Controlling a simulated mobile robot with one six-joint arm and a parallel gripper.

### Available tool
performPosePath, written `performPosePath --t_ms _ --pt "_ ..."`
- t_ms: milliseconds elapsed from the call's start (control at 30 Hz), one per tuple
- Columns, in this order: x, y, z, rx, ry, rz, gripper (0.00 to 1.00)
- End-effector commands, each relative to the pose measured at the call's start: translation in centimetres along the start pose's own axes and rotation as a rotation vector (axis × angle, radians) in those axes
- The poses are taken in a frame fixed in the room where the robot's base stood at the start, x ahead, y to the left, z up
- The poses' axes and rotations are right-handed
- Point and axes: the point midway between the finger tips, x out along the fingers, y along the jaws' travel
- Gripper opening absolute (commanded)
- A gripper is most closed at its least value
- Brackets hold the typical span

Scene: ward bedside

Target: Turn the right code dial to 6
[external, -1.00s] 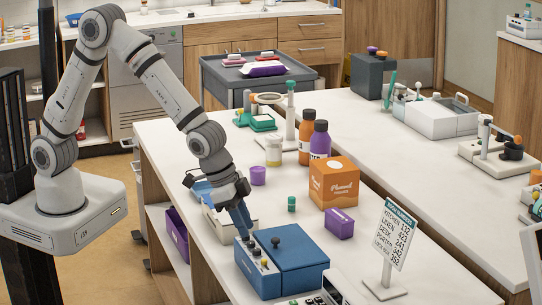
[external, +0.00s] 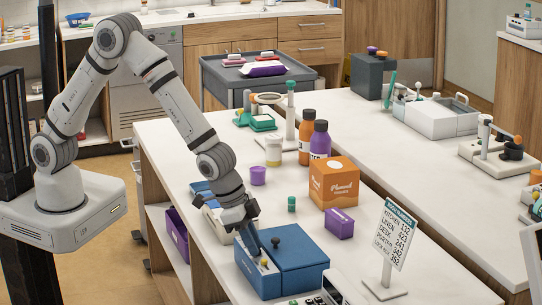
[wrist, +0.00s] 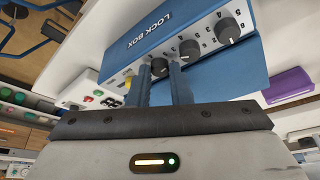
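The blue lock box (external: 300,262) stands on the white counter in the external view. It also fills the upper middle of the wrist view (wrist: 205,30), with a pale panel of numbers and dark dials. There are a far-right dial (wrist: 227,30), a middle dial (wrist: 189,48) and a left dial (wrist: 159,66) in the wrist view. My gripper (wrist: 160,72) has its two blue fingers on either side of that left dial, close to it. I cannot tell whether they press on it. In the external view my gripper (external: 257,252) points down at the panel and hides part of it. The pointer settings are unclear.
A sign with a code list (external: 393,235) stands right of the box. A purple box (external: 340,224), an orange carton (external: 334,183) and a green-capped vial (external: 291,204) stand behind. A pale device (external: 335,288) lies in front.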

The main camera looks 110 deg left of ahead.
Motion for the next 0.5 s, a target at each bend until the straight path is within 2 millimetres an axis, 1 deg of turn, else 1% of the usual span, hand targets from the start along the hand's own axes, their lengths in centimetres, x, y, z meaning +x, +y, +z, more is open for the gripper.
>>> performPosePath --t_ms 67,500 --pt "-0.02 0.00 0.00 0.000 0.000 0.000 0.00" --pt "-0.35 -0.07 -0.09 0.040 -0.002 0.017 0.00"
